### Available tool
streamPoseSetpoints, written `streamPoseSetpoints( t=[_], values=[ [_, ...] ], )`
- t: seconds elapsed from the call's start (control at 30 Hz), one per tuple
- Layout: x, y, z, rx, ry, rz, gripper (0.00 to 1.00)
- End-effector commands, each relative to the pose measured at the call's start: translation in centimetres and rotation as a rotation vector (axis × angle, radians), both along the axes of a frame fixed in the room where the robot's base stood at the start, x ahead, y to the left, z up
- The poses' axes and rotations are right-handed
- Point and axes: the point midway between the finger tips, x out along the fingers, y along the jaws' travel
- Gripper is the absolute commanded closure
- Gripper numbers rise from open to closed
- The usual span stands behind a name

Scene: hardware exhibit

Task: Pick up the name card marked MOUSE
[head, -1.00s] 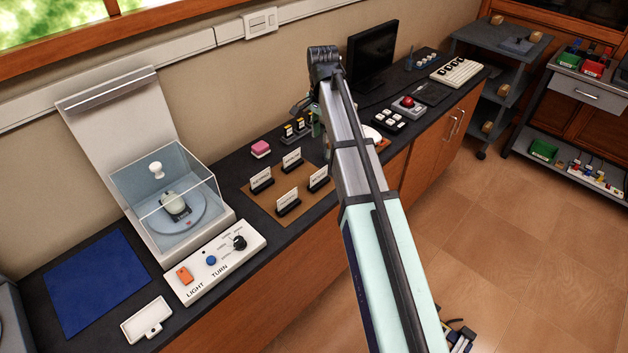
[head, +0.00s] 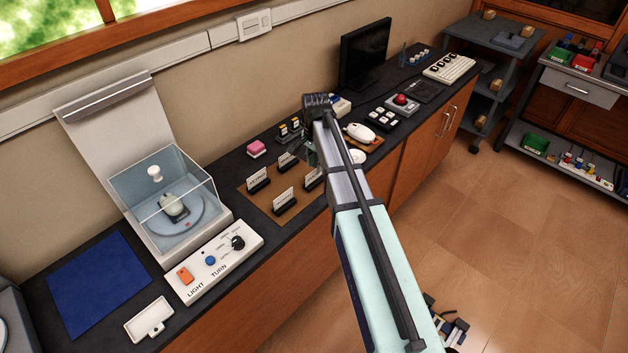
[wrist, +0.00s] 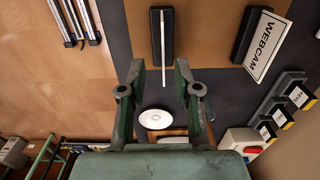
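Several white name cards in black holders stand on a brown mat (head: 247,201); their print is too small to read in the head view. In the wrist view one card (wrist: 163,45) appears almost edge-on in its black holder (wrist: 155,35), so its word cannot be read. My gripper (wrist: 160,72) is open and empty, its two fingertips apart and lined up either side of that card's near end. A card reading WEBCAM (wrist: 267,46) stands to the right. No card legibly reads MOUSE. In the head view my arm hides most of the gripper.
Black stands with yellow-and-white labels (wrist: 285,110) are to the right in the wrist view. A white round dish (wrist: 155,119) lies below the fingers.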

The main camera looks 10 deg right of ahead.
Motion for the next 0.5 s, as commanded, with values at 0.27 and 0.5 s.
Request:
streamPoseSetpoints(
  t=[0.27,0.5],
  values=[
    [0.1,0.4,-2.9,0.000,0.002,0.000,0.68],
    [0.2,0.4,-4.5,0.000,0.000,0.000,0.68]
  ],
)
